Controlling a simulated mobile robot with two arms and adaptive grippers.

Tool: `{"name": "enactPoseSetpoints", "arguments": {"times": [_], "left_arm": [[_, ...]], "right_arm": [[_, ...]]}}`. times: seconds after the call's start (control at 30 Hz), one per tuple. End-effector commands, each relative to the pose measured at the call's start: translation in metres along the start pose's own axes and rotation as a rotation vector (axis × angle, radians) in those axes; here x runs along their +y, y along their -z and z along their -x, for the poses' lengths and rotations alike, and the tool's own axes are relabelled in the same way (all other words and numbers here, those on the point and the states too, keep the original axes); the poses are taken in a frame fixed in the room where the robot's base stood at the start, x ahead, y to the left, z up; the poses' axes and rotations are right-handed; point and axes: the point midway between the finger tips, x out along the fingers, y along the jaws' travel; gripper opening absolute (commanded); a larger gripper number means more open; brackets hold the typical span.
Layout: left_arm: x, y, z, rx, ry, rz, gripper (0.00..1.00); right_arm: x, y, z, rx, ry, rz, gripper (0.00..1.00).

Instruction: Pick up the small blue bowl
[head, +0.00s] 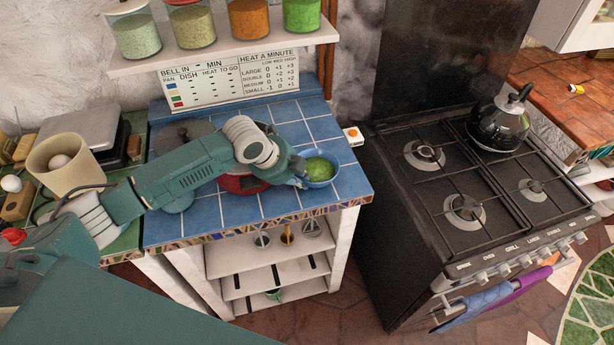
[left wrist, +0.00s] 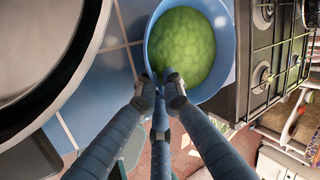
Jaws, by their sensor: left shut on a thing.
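The small blue bowl (head: 321,183) is at the right end of the blue tiled counter in the head view, with green contents inside. It also shows large in the left wrist view (left wrist: 153,46), at the top centre. My left gripper (head: 300,176) reaches it from the left. In the left wrist view the gripper's fingertips (left wrist: 160,92) are close together on the bowl's near rim. I cannot tell whether the bowl rests on the tiles or is slightly raised. My right gripper is not in view.
A red pot (head: 243,184) stands left of the bowl, partly behind my arm. The black stove (head: 440,190) with a kettle (head: 499,122) stands to the right, across a gap. A shelf with jars (head: 220,55) hangs above. Bare blue tiles (head: 270,208) lie in front.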

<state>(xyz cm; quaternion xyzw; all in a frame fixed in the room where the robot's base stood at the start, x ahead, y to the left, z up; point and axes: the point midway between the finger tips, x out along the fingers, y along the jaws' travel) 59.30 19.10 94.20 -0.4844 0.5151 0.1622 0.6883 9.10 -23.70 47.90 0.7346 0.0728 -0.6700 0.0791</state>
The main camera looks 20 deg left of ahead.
Motion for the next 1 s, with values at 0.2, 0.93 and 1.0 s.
{"name": "enactPoseSetpoints", "arguments": {"times": [0.2, 0.93, 1.0], "left_arm": [[-0.012, -0.001, 0.017, -0.003, 0.008, -0.003, 0.00], [-0.096, -0.001, 0.163, -0.002, 0.007, 0.000, 0.00], [-0.099, 0.000, 0.168, -0.001, 0.005, 0.000, 0.00]], "right_arm": [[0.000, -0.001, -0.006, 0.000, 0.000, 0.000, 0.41], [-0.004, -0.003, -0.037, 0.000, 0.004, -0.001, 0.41], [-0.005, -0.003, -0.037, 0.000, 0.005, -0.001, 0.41]]}}
